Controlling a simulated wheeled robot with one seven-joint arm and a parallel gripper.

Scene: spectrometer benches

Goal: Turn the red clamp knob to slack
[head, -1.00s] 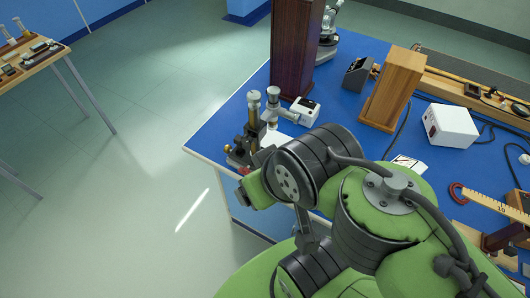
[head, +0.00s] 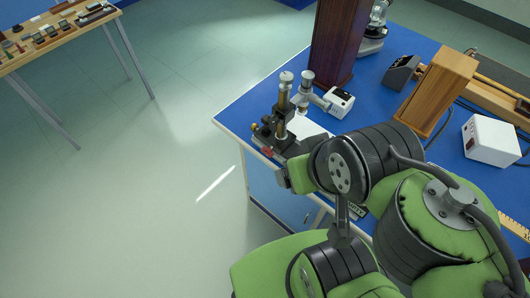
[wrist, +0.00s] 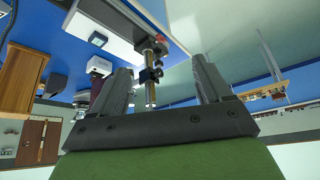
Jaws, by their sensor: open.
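The brass-and-black instrument (head: 281,112) stands at the near left corner of the blue bench. A small red part (head: 266,152), which looks like the clamp knob, is low on its left side. In the wrist view, the instrument (wrist: 151,70) appears upside down beyond my fingers, with a red part (wrist: 163,43) near its base. My gripper (wrist: 165,72) is open and empty, its two fingers wide apart. The instrument shows between the fingers but farther off, with no contact visible. In the head view my arm hides most of the gripper.
A white-and-black device (head: 340,102) and a dark wooden cabinet (head: 340,45) stand behind the instrument. A wooden block (head: 437,92) and a white box (head: 490,139) are to the right. Open floor lies left of the bench, with another table (head: 60,38) at far left.

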